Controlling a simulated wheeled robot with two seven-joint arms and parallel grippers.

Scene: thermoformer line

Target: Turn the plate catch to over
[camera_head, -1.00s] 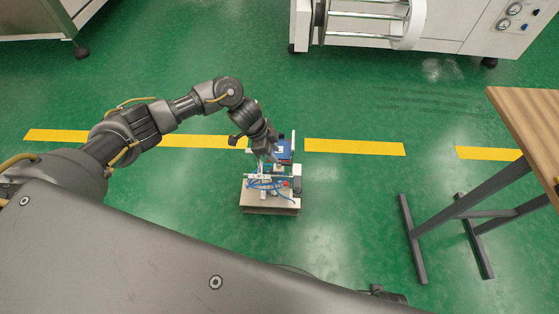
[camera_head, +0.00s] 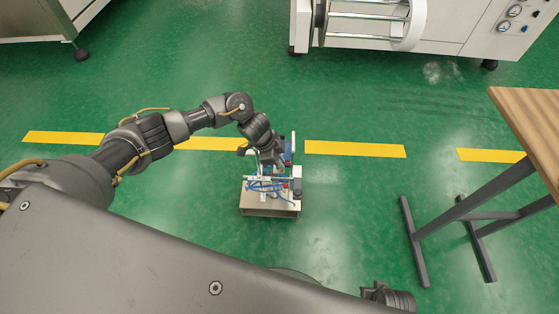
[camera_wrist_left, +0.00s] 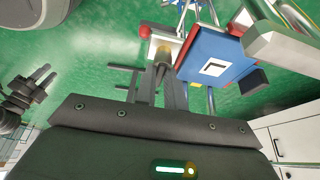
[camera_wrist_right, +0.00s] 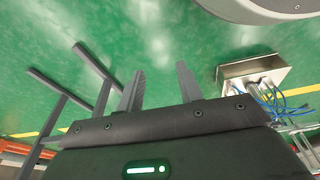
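My left gripper (camera_head: 279,160) is at the small fixture stand on the floor, and its fingers hide part of the fixture in the head view. In the left wrist view, a brass-coloured peg (camera_wrist_left: 162,55), which looks like the handle of the plate catch, sits between the left fingers (camera_wrist_left: 162,76). The fingers are close together and look shut on it. The peg stands by a white block (camera_wrist_left: 166,37) with a red knob (camera_wrist_left: 145,31). Beside it is a blue plate (camera_wrist_left: 215,66) with a white square mark. My right gripper (camera_wrist_right: 160,70) is open and empty. The catch's exact angle is unclear.
The stand's beige base (camera_head: 269,209) carries blue hoses (camera_head: 264,186) and metal rods. A wooden-topped table (camera_head: 525,115) with dark legs is at the right. A white machine (camera_head: 450,25) stands at the back. Green floor around the stand is clear.

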